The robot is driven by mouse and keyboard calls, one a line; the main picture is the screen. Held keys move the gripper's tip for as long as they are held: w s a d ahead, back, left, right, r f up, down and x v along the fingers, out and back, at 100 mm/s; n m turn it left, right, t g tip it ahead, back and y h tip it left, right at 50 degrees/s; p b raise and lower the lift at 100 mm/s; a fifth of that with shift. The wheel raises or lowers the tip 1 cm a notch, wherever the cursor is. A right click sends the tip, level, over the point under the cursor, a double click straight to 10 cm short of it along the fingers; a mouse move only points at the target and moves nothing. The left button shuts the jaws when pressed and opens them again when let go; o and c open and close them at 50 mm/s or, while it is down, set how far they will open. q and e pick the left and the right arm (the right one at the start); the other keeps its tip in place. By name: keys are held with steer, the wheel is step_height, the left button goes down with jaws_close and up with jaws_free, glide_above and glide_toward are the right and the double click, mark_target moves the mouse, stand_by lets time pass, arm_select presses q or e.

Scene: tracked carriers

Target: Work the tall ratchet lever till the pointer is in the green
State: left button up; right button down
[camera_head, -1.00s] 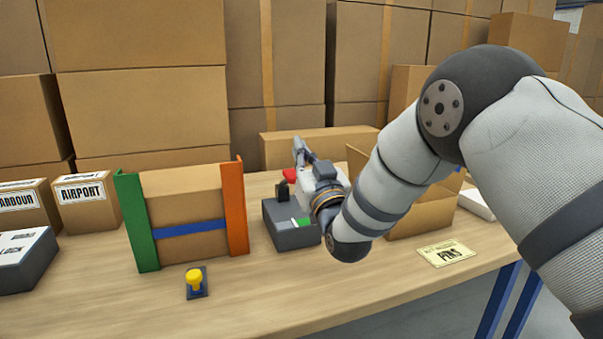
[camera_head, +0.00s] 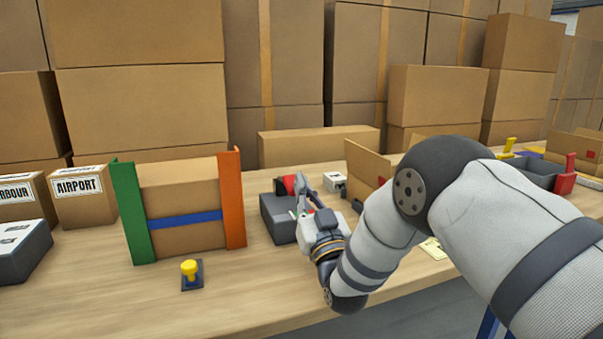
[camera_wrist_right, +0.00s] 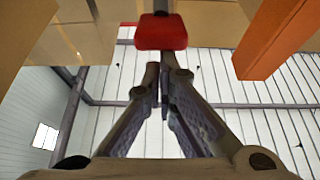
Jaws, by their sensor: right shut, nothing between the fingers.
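The ratchet unit is a dark grey box (camera_head: 278,219) on the table, right of the strapped carton. Its lever has a red grip (camera_head: 288,184), partly behind my right gripper (camera_head: 302,181). A small sliver of green shows on the box beside my gripper; the pointer itself is hidden. In the right wrist view the red grip (camera_wrist_right: 160,33) on a dark stem is just beyond my fingertips (camera_wrist_right: 160,75). My right gripper is shut and empty; I cannot tell whether it touches the grip. My left gripper is not in view.
Left of the unit a carton (camera_head: 180,196) stands between a green post (camera_head: 133,212) and an orange post (camera_head: 232,197). A yellow knob (camera_head: 190,269) sits in front.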

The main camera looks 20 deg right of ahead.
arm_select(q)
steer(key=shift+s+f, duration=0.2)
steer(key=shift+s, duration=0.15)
arm_select(e)
steer(key=shift+s+f, duration=0.2)
steer(key=shift+f, duration=0.65)
step_height(320, 180, up, 10)
stand_by(0.5)
